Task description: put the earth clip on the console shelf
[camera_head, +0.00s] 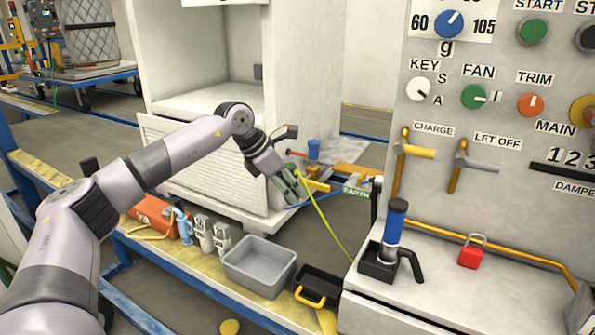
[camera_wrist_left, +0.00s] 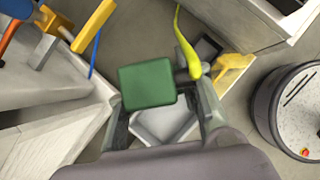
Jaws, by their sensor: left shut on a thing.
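My left gripper (camera_head: 287,184) is shut on the earth clip, a green block that shows clearly in the left wrist view (camera_wrist_left: 148,85) between the fingers. A yellow-green cable (camera_head: 325,222) runs from the clip down toward the console's left edge. The clip is held in the air to the left of the console, near a green EARTH label (camera_head: 356,192). The console shelf (camera_head: 445,297) is the pale ledge at the lower right, apart from the clip. My right gripper is not in view.
On the shelf stand a blue-handled tool in a black holder (camera_head: 380,262) and a red padlock (camera_head: 471,252). A yellow rail (camera_head: 490,248) runs along its back. A grey bin (camera_head: 260,264) and a black tray (camera_head: 318,286) lie left of the console. The shelf's front is clear.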

